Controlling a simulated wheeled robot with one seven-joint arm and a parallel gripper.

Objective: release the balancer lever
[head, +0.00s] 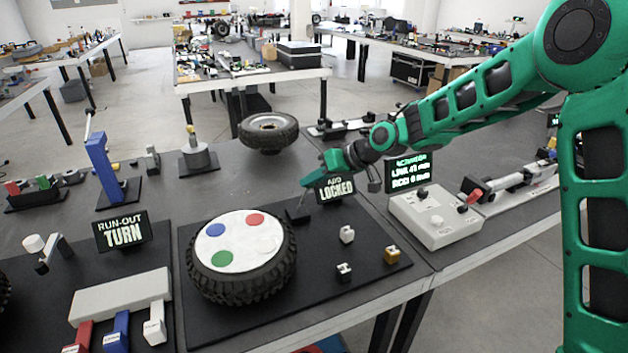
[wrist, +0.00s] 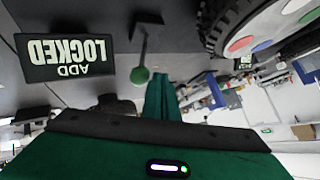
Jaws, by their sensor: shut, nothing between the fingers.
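The balancer lever looks to be the thin grey rod with a green ball knob (wrist: 141,75) in the wrist view. It rises from a small dark base, which also shows in the head view (head: 297,214) behind the wheel. My gripper (head: 304,183) is just above that base in the head view. In the wrist view my green gripper fingers (wrist: 160,82) are shut and empty, close beside the knob. I cannot tell whether they touch it. A sign (head: 336,190) reading "ADD LOCKED" stands beside the lever; it appears upside down in the wrist view (wrist: 65,57).
A tyre with a white disc (head: 240,242) and coloured dots lies left of the lever. Small weights (head: 347,234) stand on the black mat (head: 325,283). A control box (head: 434,216) with a red-knobbed lever and a lit readout (head: 408,172) stand to the right.

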